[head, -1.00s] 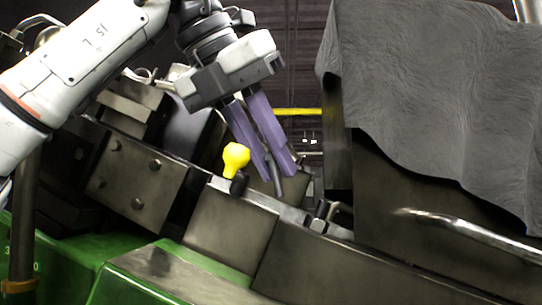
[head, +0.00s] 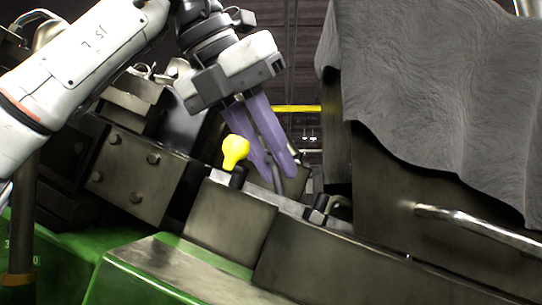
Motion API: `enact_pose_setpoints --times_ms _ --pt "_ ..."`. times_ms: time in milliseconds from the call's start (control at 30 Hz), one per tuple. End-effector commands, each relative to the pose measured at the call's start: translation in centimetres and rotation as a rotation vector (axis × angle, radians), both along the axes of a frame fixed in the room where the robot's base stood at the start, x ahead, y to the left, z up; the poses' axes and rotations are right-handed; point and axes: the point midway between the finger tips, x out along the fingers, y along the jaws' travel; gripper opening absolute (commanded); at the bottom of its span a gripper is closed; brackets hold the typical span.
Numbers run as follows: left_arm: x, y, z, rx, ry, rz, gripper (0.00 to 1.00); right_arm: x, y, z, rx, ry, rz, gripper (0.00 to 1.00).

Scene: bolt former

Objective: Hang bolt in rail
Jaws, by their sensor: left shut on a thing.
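My left gripper (head: 279,167), with two purple fingers, points down over the machine and is shut on a thin dark grey bolt (head: 278,182). The bolt's lower end shows near the fingertips; its upper part is mostly hidden between the fingers. The rail (head: 292,207) is the pale metal strip sloping down to the right along the top of the machine blocks. The bolt's lower end is close above or behind the rail in the picture; I cannot tell whether they touch. My right gripper is out of view.
A yellow knob (head: 235,151) stands just left of the fingers. A dark clamp-like part (head: 318,208) sits at the rail's right. A grey draped cover (head: 430,100) over a dark housing fills the right side. A bolted block (head: 135,175) stands at left, above green machine bodywork (head: 150,275).

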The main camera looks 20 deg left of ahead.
Motion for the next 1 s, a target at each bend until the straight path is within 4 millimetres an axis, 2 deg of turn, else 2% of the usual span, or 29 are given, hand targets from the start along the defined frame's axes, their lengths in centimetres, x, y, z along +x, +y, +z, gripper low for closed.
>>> enact_pose_setpoints --times_ms 1000 --pt "0.02 -0.19 -1.04 0.0 0.001 0.0 0.02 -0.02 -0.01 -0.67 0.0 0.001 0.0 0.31"
